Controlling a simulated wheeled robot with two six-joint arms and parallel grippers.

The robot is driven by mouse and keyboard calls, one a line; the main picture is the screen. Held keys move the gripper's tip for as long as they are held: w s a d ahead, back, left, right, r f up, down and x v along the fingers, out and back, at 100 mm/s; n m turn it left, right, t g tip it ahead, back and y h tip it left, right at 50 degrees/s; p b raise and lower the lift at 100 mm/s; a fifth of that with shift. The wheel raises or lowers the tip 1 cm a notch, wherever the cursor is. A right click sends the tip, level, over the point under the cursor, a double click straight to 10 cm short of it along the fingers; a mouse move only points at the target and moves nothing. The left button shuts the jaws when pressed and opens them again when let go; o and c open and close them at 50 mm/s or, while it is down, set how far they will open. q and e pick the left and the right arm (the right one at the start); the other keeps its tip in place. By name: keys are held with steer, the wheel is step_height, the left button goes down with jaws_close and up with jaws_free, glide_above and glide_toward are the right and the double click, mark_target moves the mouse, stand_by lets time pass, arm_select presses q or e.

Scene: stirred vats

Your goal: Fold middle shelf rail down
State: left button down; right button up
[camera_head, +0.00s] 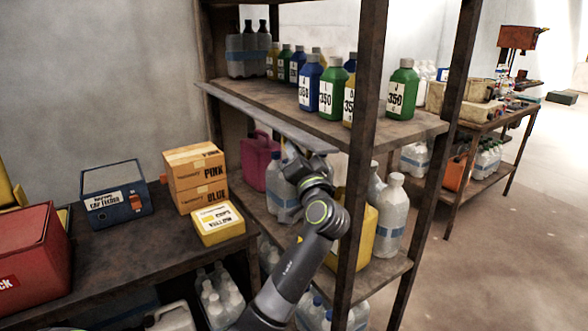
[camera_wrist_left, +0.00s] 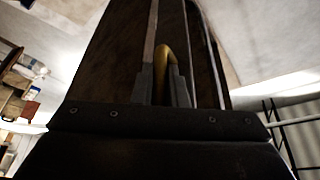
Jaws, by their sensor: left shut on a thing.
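The middle shelf rail (camera_head: 255,112) is a long grey bar along the front edge of the shelf (camera_head: 405,128) that holds the labelled bottles. It slants from the upper left to the post at right, near shelf level. My left gripper (camera_head: 304,158) is at the rail's right part, just under the shelf edge. In the left wrist view, my left gripper's fingers (camera_wrist_left: 164,88) close around a curved brass-coloured piece (camera_wrist_left: 165,62), which seems to belong to the rail. The arm hides the exact contact in the head view. My right gripper is not in view.
Labelled bottles (camera_head: 309,84) stand on the shelf behind the rail. Clear jugs (camera_head: 393,215), a pink jug (camera_head: 258,160) and a yellow container (camera_head: 362,228) are below. A rusty post (camera_head: 357,170) stands just right of my gripper. Boxes (camera_head: 196,178) sit on the left table.

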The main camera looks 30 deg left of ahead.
arm_select(q)
steer(key=shift+w+f+n+b, duration=0.15)
steer(key=shift+f+n+b, duration=0.1)
steer(key=shift+n+b, duration=0.45)
steer(key=shift+r+b, duration=0.1)
steer(key=shift+b, duration=0.2)
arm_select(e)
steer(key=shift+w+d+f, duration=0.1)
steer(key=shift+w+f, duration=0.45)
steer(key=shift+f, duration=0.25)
arm_select(q)
steer(key=shift+r+y, duration=0.1)
steer(key=shift+y, duration=0.2)
